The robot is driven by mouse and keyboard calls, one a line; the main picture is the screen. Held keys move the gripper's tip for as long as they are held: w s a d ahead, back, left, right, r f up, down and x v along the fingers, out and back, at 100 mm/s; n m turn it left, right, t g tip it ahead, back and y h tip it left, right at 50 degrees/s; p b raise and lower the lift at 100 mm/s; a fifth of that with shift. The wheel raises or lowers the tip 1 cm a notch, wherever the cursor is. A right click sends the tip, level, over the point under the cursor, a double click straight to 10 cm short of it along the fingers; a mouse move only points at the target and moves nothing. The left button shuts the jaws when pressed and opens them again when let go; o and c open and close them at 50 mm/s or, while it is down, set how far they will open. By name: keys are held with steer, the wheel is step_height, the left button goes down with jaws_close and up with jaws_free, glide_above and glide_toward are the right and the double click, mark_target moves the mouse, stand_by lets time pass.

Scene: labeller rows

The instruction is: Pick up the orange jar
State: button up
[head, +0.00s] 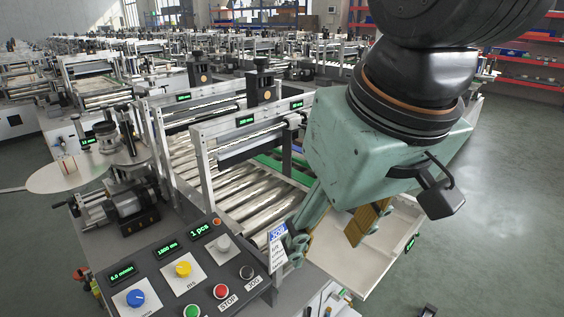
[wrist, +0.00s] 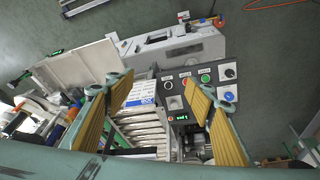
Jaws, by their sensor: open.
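I cannot make out an orange jar for certain in either view. My gripper (head: 326,240) points down beside the control panel, over the right end of the roller labeller. In the wrist view my gripper (wrist: 160,98) has its two yellow-padded fingers spread wide, with nothing held between them. The green gripper body hides part of the labeller in the head view.
The control panel (head: 190,272) with coloured knobs stands at the front. A pale tray (head: 385,247) extends to the right of the rollers (head: 245,190). A label reel (head: 70,172) is at the left. Open floor (head: 510,200) lies to the right.

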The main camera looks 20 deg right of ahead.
steer(key=w+d+r+m+h+p, duration=0.1)
steer(key=w+d+m+p, duration=0.1)
steer(key=w+d, duration=0.65)
steer(key=w+d+r+m+g+h+p, duration=0.1)
steer(key=w+d+m+p, duration=0.2)
steer(key=w, duration=1)
steer(key=w+d+r+m+h+p, duration=0.1)
steer(key=w+d+m, duration=0.1)
steer(key=w+d, duration=0.65)
steer(key=w+d+f+m+p, duration=0.2)
steer(key=w+d+f+m, duration=0.1)
steer(key=w+d+f, duration=0.7)
steer(key=w+d+f+m+g+h+p, duration=0.1)
steer(key=w+d+f+m+p, duration=0.2)
steer(key=w+d+f, duration=0.7)
steer(key=shift+w+d+f+p, duration=0.35)
steer(key=shift+w+d, duration=0.55)
steer(key=shift+d, duration=1.8)
steer(key=shift+p+x, duration=0.45)
steer(key=shift+x, duration=3.8)
steer(key=shift+s+f, duration=0.1)
steer(key=shift+f, duration=0.05)
steer(key=shift+p+x, duration=0.6)
steer(key=shift+x, duration=1.95)
